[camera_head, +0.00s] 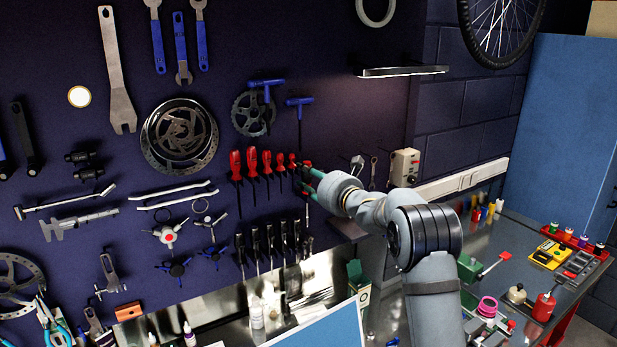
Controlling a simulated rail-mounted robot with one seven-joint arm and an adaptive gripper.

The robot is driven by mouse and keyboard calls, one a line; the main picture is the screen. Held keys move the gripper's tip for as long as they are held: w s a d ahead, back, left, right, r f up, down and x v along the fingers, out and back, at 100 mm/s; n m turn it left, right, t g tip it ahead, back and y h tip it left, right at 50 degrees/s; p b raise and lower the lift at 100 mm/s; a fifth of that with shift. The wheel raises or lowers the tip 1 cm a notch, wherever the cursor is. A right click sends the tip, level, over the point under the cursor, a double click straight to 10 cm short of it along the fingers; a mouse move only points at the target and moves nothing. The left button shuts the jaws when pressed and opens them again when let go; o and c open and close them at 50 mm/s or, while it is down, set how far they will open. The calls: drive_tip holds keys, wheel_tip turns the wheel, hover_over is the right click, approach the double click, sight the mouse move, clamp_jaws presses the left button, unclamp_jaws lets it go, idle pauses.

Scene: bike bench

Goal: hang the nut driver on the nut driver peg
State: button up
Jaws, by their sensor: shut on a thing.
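My gripper (307,178) is at the pegboard, at the right end of a row of red-handled drivers (252,163). It is shut on a small tool, which I take to be the nut driver (307,164); a bit of red shows at the fingertips. Most of this tool is hidden or too small to make out, and I cannot tell whether it touches the board. The nut driver peg cannot be made out behind the gripper.
A row of black-handled tools (270,243) hangs just below. Blue hex keys (299,103) and a chainring (253,113) hang above. A grey control box (404,167) is on the wall to the right. The bench (535,236) at right holds small items.

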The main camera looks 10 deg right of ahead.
idle(0.4)
drive_tip(key=o, duration=1.3)
drive_tip(key=v, duration=1.2)
drive_tip(key=shift+w+a, duration=0.1)
drive_tip(key=shift+w, duration=0.05)
